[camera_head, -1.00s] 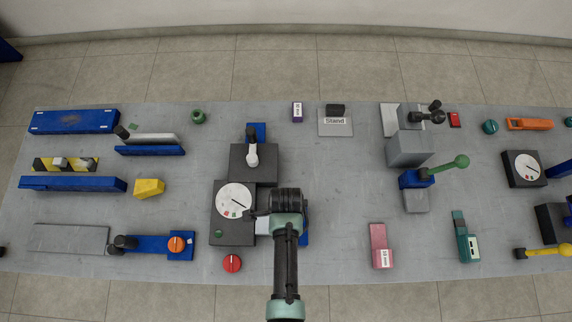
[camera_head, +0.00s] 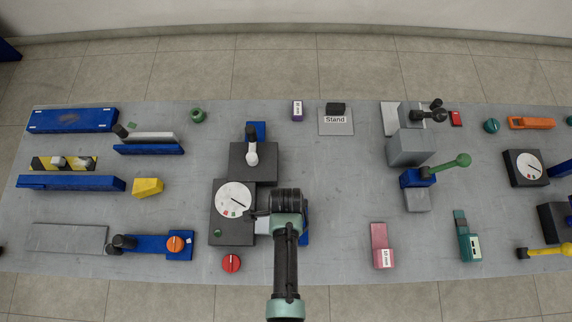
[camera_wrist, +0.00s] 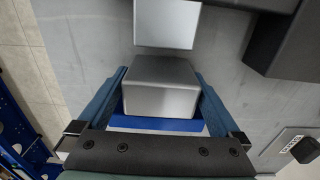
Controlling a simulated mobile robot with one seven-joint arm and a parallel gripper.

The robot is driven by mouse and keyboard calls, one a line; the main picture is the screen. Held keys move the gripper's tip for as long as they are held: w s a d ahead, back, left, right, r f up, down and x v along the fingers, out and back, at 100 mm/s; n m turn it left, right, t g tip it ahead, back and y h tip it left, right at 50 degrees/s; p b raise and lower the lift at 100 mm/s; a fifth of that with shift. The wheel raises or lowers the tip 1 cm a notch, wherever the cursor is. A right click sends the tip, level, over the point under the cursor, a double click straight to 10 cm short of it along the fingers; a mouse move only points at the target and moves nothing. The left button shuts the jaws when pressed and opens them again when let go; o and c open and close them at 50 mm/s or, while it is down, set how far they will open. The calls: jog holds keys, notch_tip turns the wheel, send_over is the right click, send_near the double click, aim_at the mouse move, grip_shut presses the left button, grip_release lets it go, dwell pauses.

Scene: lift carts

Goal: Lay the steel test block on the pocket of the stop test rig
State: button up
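The steel test block appears to be the smooth grey block (camera_wrist: 160,88) in the wrist view. It sits between the two blue fingers of my gripper (camera_wrist: 162,100), which appear to touch both its sides. A blue slab (camera_wrist: 160,125) shows under and beside the block; whether the block rests on it is not clear. A second light grey block (camera_wrist: 167,22) stands just beyond. In the head view my gripper (camera_head: 286,215) is right beside the dark rig with a white dial (camera_head: 235,199), and my wrist hides the held block. A blue edge (camera_head: 304,236) shows at its right.
A dark block (camera_wrist: 285,45) stands close by at the right of the wrist view. The white-knobbed dark block (camera_head: 268,172) lies behind my gripper. The Stand plate (camera_head: 336,128) is farther back. The table (camera_head: 345,190) is clear to the right of my gripper.

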notch_tip(320, 180, up, 13)
dwell(0.6)
dwell(0.5)
